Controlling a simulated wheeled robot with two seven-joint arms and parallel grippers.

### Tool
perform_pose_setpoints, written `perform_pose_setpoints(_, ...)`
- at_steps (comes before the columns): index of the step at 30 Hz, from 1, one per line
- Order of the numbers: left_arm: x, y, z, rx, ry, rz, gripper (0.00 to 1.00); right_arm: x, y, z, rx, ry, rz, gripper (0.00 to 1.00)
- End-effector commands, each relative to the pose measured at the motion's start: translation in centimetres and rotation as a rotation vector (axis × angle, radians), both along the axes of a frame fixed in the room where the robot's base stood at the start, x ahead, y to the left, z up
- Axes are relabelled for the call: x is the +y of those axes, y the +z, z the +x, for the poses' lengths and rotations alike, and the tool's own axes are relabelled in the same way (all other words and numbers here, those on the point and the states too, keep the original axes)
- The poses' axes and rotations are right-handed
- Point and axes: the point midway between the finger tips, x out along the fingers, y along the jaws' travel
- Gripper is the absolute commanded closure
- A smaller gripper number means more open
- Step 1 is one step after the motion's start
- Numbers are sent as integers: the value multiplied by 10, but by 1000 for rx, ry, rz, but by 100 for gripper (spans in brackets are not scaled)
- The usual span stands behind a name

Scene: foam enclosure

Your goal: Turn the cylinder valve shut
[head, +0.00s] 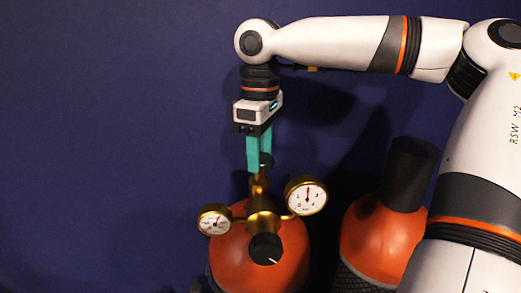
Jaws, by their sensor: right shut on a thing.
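An orange gas cylinder (285,247) stands upright at the bottom centre of the head view. A brass valve and regulator (261,218) sits on its top, with a black knob (265,249) facing me. A small dark valve handwheel (266,160) tops the brass stem. My right gripper (259,164) points straight down with teal fingers shut on the valve handwheel, which is mostly hidden by them. My left gripper is not in view.
Two round gauges flank the regulator, a larger one on the right (306,195) and a smaller one on the left (215,220). A second orange cylinder (375,240) with a black cap (410,174) stands to the right. A plain dark blue wall (110,130) is behind; the left side is clear.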

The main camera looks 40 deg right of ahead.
Motion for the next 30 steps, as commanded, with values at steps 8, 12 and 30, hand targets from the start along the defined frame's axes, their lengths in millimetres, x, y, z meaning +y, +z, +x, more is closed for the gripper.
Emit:
perform_pose_setpoints(8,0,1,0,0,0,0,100,0,3,1,-7,-205,-2,74)
perform_pose_setpoints(12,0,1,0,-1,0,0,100,0,3,1,-8,-275,-2,74)
perform_pose_setpoints(30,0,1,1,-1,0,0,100,0,4,2,-12,-357,0,74)
